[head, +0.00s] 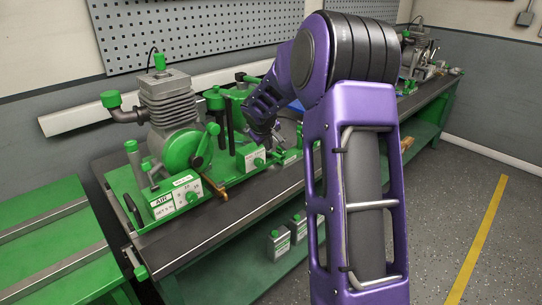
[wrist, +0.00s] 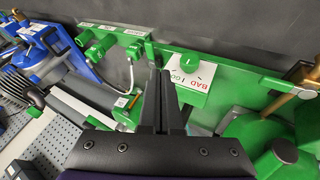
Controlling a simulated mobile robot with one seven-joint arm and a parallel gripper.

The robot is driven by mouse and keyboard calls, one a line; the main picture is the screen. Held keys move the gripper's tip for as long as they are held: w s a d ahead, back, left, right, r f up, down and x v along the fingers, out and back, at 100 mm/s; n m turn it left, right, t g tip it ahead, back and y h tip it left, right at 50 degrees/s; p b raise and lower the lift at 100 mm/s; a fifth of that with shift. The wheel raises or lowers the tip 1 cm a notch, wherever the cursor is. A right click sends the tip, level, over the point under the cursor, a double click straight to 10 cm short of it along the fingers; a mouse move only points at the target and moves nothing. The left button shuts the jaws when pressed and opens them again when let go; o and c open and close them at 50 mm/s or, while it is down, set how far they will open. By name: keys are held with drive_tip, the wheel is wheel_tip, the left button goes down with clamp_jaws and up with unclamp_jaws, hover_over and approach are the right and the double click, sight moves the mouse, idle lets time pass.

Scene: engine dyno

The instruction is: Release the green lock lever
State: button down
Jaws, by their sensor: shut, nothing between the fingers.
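Several green handles show, and I cannot tell for certain which one is the lock lever. One green lever (head: 207,143) stands beside the green flywheel (head: 182,150) of the engine. My gripper (wrist: 160,76) is shut and empty, above the green base plate. In the head view my gripper's tips are hard to make out against the fixtures.
A green rail with several knobs (wrist: 106,40) lies left of my fingers in the wrist view. A blue machine (wrist: 45,50) stands further left. A brass-coloured lever (head: 197,163) and the finned engine cylinder (head: 168,95) are close on the left. The bench's dark front strip (head: 225,212) is clear.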

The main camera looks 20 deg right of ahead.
sight(273, 154)
drive_tip(key=x, duration=1)
drive_tip(key=shift+b, duration=0.35)
